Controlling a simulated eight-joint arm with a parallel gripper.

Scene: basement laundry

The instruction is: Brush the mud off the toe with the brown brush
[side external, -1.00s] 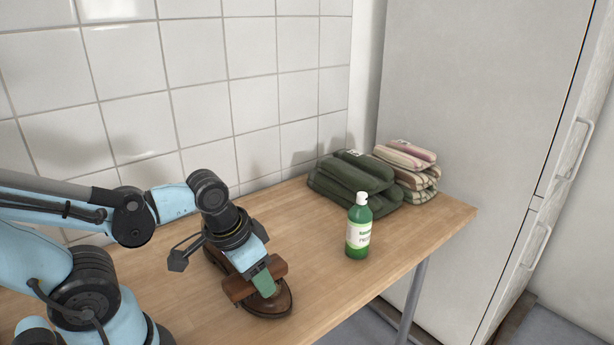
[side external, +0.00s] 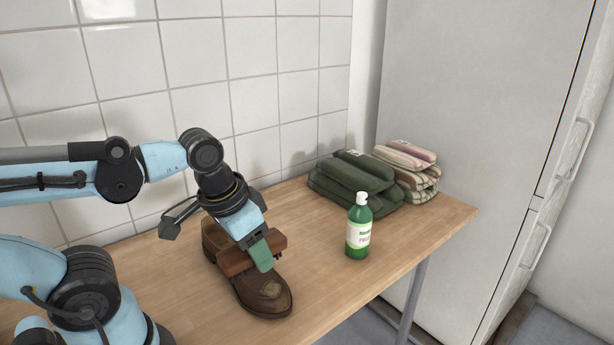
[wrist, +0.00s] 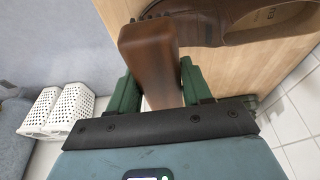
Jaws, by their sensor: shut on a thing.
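The brown shoe (side external: 262,297) stands on the wooden table with its toe toward the front right. A lighter muddy patch (side external: 270,289) shows on top of the toe. My gripper (side external: 260,249) has green fingers shut on the brown brush (side external: 236,263), held crosswise above the shoe, behind the muddy patch. In the wrist view the brush (wrist: 150,62) sits between the two green fingers (wrist: 157,88), with dark bristles at its far end, close to the shoe (wrist: 212,22). Whether the bristles touch the shoe cannot be told.
A green bottle with a white cap (side external: 358,228) stands right of the shoe. Folded green cloths (side external: 350,180) and striped cloths (side external: 415,178) lie at the back right. White baskets (wrist: 62,108) show beyond the table in the wrist view. The table between shoe and bottle is clear.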

